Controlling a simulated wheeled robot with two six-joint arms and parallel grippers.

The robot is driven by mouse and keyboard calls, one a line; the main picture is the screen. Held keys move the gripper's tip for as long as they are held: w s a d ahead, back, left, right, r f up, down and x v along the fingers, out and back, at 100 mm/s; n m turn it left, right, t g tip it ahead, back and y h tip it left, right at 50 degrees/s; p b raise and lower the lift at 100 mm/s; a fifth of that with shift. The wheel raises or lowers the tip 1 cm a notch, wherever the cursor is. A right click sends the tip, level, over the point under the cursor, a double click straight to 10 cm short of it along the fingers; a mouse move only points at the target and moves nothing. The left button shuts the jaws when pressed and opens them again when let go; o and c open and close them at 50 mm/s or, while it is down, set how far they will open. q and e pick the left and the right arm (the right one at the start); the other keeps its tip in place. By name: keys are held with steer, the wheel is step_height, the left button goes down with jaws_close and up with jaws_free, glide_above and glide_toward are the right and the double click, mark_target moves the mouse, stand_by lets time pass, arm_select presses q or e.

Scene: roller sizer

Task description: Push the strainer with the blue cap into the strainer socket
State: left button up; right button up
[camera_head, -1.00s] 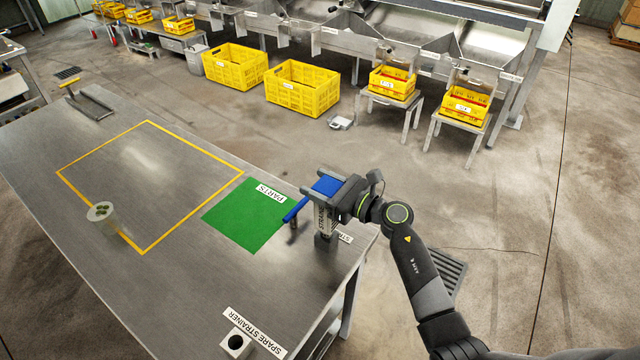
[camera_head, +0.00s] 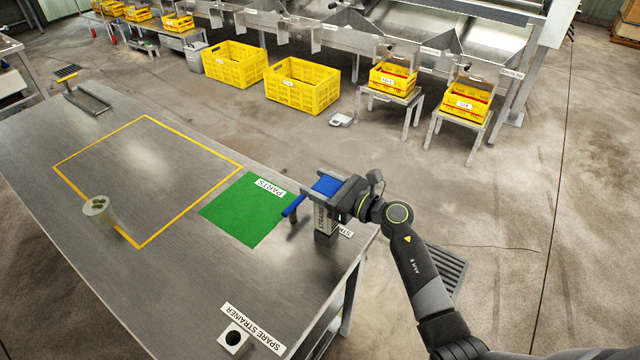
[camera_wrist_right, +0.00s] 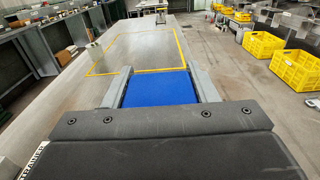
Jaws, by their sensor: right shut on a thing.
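The cap also fills the gap between the fingers in the right wrist view (camera_wrist_right: 160,88). Below the gripper stands a grey upright block with a label (camera_head: 324,225), partly hidden by the gripper. A blue bar (camera_head: 294,206) with a brownish end below it sticks out to the left of this block. The strainer body and the socket opening are hidden, so I cannot tell how deep the strainer sits. My left gripper is out of view.
A green parts mat (camera_head: 242,210) lies left of the block. A small block with a dark hole (camera_head: 234,340) stands by the spare strainer label (camera_head: 252,328). Yellow crates (camera_head: 303,84) are beyond the table.

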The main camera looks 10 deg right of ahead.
steer(key=shift+f+b, duration=0.3)
steer(key=shift+f, duration=0.05)
steer(key=o, duration=1.2)
steer(key=shift+c, duration=0.2)
steer(key=shift+s+d, duration=0.1)
steer(key=b+v, duration=0.5)
steer(key=v, duration=1.2)
steer(key=shift+s+d+f, duration=0.1)
steer(key=shift+f, duration=0.05)
